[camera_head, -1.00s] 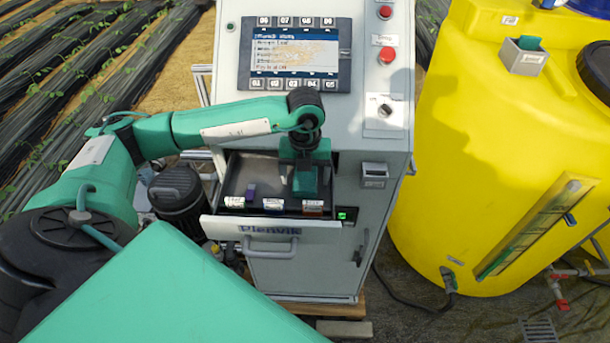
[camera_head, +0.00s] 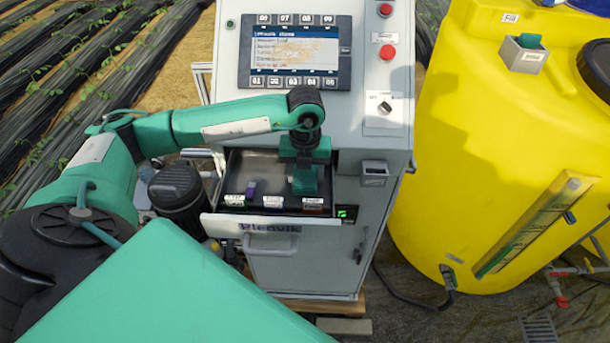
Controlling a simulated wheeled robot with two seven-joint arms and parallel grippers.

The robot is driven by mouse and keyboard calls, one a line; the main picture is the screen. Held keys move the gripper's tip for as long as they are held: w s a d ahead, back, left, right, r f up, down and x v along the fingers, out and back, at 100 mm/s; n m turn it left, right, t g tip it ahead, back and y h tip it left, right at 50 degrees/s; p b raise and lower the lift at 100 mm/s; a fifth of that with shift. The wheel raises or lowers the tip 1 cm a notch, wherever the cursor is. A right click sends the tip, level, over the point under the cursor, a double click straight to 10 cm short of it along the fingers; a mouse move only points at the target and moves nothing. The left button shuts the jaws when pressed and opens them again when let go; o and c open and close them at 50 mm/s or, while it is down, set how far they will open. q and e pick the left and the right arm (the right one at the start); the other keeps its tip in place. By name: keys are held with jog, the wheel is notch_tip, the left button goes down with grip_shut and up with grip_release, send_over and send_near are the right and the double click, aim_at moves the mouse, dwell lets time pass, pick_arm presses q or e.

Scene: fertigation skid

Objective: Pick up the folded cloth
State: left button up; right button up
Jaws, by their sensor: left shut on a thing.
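My left gripper (camera_head: 305,180) reaches down into the right part of the open drawer (camera_head: 222,217) in the grey cabinet. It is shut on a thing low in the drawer. A small purple item (camera_head: 251,188) stands in the left part of the drawer, apart from the gripper. My right gripper is not in view.
Above is a control panel with a screen (camera_head: 295,50) and red buttons (camera_head: 387,52). A grey holder (camera_head: 374,168) sits right of the drawer. A yellow tank (camera_head: 470,140) stands at right.

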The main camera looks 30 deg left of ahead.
pick_arm(q)
notch_tip(320, 180, up, 14)
jog(key=f+b, duration=0.1)
jog(key=b, duration=0.4)
notch_tip(320, 180, up, 6)
send_over(306, 174)
jog(key=shift+a+r+p, duration=0.1)
jog(key=shift+r+p, duration=0.1)
jog(key=shift+p, duration=0.2)
jog(key=shift+s, duration=0.1)
jog(key=shift+o, duration=0.9)
jog(key=shift+a, duration=0.1)
jog(key=shift+c, duration=0.4)
